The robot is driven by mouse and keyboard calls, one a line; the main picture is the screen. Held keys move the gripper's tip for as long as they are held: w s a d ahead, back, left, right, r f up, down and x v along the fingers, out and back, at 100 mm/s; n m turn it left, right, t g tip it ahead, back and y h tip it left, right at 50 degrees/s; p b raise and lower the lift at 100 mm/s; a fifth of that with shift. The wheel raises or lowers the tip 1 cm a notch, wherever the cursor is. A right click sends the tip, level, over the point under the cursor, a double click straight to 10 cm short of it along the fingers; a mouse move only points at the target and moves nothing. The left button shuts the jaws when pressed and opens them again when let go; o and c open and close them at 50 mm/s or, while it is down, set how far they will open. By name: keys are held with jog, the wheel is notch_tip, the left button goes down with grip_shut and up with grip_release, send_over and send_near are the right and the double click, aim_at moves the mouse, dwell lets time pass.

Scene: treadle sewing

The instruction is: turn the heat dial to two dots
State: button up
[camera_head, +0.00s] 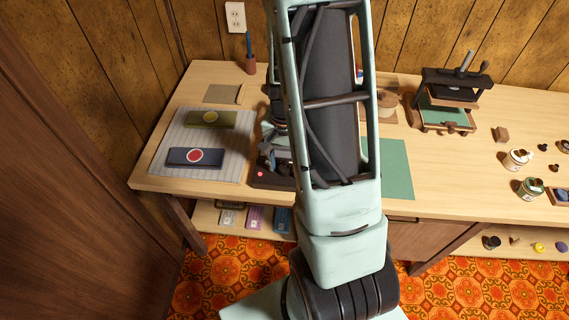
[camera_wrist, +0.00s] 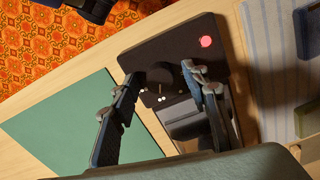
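A dark machine base with a glowing red lamp (camera_wrist: 206,41) lies under my gripper in the wrist view. The round black heat dial (camera_wrist: 160,73) stands on it, with small white dots on the base beside it. I cannot tell which mark the dial points to. My gripper (camera_wrist: 161,78) is open, with one finger on each side of the dial; whether either finger touches it is unclear. In the head view the same dark base (camera_head: 268,181) sits at the table's front edge, and my arm hides much of the area around it.
A green mat (camera_head: 396,172) lies to the right of the base. A striped cloth (camera_head: 178,135) with two flat pouches lies to the left. A small press (camera_head: 447,108), paint tins and stamps stand further right on the wooden table (camera_head: 470,190).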

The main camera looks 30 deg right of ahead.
aim_at(284, 167)
jog(key=shift+r, duration=0.1)
notch_tip(284, 167, up, 12)
dwell(0.6)
jog(key=shift+f, duration=0.2)
